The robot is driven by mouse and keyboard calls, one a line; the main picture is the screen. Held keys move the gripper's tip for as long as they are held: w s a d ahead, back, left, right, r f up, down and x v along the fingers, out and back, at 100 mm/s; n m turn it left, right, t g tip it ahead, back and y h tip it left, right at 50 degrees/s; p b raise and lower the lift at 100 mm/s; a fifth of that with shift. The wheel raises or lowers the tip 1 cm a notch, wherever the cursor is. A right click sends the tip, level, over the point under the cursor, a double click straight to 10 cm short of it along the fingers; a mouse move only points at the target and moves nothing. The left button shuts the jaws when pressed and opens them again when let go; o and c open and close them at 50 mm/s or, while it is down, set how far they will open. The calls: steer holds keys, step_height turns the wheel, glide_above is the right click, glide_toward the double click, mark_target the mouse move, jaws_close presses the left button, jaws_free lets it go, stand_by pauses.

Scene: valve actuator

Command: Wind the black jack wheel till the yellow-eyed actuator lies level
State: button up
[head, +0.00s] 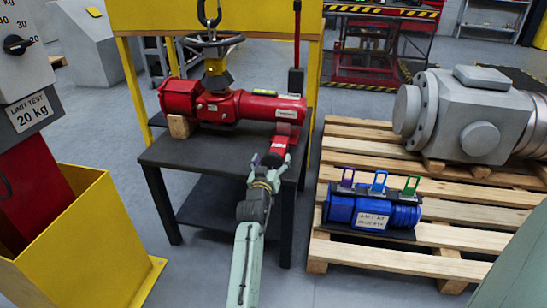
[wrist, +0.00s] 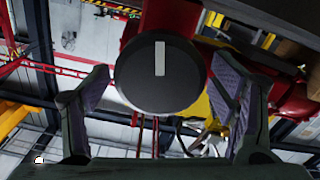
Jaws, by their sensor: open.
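The red actuator (head: 240,106) with a yellow lifting eye (head: 216,75) lies along the dark table (head: 180,156). It looks close to level, but I cannot tell exactly. A red jack bracket (head: 283,138) stands under its right end. My gripper (head: 270,167) is in front of that bracket. In the wrist view, a round black wheel (wrist: 160,90) with a pale grey bar, upright, fills the middle. My gripper (wrist: 160,105) is open, one finger on each side of the wheel, with gaps visible.
A wooden block (head: 180,127) supports the actuator's left end. A hook and a grey handwheel (head: 211,39) are above it. A yellow bin (head: 90,245) stands at left. At right, a pallet (head: 400,262) holds a blue actuator (head: 372,211) and a large grey one (head: 478,112).

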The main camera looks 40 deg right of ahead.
steer(key=shift+c, duration=0.5)
steer(key=c, duration=1.1)
